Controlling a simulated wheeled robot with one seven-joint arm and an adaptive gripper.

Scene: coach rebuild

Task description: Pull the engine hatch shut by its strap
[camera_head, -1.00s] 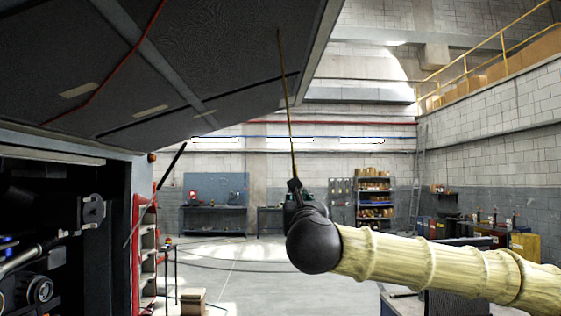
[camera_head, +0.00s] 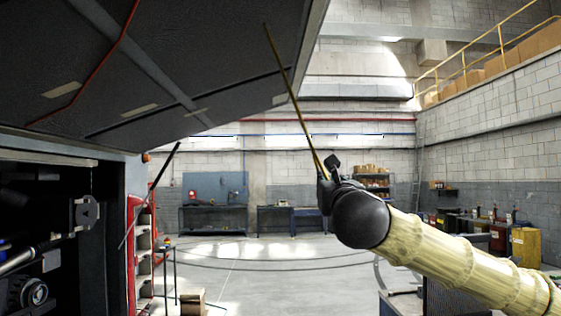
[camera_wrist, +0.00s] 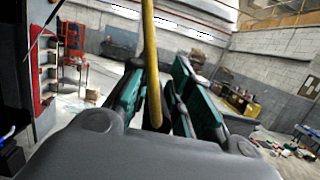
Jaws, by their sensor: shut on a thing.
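The engine hatch (camera_head: 200,60) is a dark panel raised at the upper left in the head view, tilted open over the engine bay (camera_head: 45,225). A thin yellow strap (camera_head: 290,88) hangs taut and slanted from the hatch's underside down to my gripper (camera_head: 324,178). In the wrist view the strap (camera_wrist: 150,60) runs down between the green-padded fingers of my gripper (camera_wrist: 158,105), which is shut on it. In the head view my wrist partly hides the fingers.
A gas strut (camera_head: 150,195) slants beside the bay's right edge, next to a red ladder-like frame (camera_head: 138,250). A small box (camera_head: 192,301) sits on the floor. Workbenches (camera_head: 212,218) stand along the back wall. The floor in the middle is clear.

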